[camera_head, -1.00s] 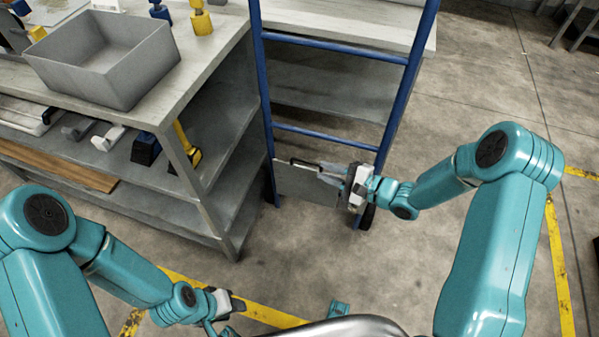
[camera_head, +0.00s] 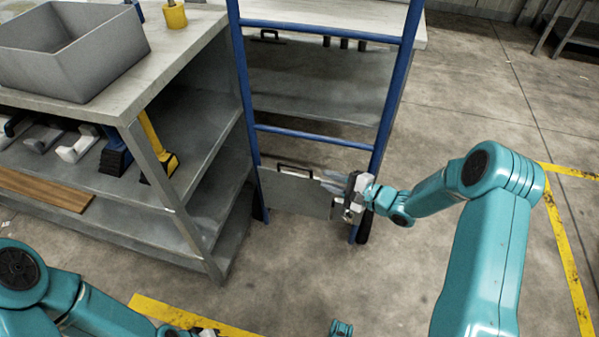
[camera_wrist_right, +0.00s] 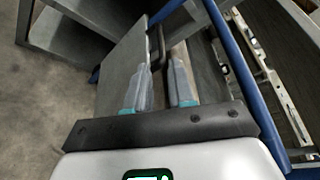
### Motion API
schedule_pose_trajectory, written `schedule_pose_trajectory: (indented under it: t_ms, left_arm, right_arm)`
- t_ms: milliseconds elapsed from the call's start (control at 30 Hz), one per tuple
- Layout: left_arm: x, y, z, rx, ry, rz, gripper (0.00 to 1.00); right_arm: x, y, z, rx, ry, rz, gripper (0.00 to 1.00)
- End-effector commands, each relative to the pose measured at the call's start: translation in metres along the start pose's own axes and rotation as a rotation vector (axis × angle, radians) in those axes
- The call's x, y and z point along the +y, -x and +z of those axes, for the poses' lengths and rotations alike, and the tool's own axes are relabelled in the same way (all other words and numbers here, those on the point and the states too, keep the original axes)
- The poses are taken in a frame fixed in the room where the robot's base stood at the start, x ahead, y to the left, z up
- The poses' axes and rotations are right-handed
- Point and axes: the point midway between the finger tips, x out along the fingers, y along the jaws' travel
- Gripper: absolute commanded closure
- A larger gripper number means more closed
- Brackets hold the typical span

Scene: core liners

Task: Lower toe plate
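The toe plate (camera_head: 295,195) is a flat grey plate at the foot of the blue hand-truck frame (camera_head: 248,100). It stands folded up, close to upright, with a black handle (camera_head: 294,170) on its top edge. My right gripper (camera_head: 330,178) is at the plate's upper right corner. In the right wrist view, its two fingers (camera_wrist_right: 161,85) are apart, with the plate (camera_wrist_right: 122,62) beside the left finger and the handle (camera_wrist_right: 156,42) just past the fingertips. I cannot tell whether they touch. My left gripper (camera_head: 205,332) is mostly cut off at the bottom edge.
A grey workbench (camera_head: 135,105) with shelves stands left of the frame and carries a grey bin (camera_head: 75,60). Another shelf unit (camera_head: 320,80) is behind the frame. The concrete floor in front and to the right is clear, with yellow lines (camera_head: 570,255).

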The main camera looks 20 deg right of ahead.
Motion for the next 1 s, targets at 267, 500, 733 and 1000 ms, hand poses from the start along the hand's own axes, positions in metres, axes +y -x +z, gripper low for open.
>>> schedule_pose_trajectory:
  t_ms: [267,500,733,1000]
  left_arm:
    - [-0.01,-0.021,-0.004,0.01,0.01,-0.001,0.57]
    - [-0.015,-0.028,-0.007,0.018,0.018,-0.002,0.57]
    - [-0.015,-0.028,-0.008,0.019,0.019,-0.002,0.57]
    - [-0.015,-0.028,-0.008,0.019,0.019,-0.002,0.57]
  right_arm:
    - [0.004,-0.069,-0.001,-0.006,0.003,0.001,0.77]
    - [0.001,-0.102,0.0,-0.003,0.002,0.001,0.77]
    - [0.0,-0.109,0.0,-0.002,0.0,0.001,0.77]
    - [0.0,-0.109,0.0,-0.002,0.0,0.001,1.0]
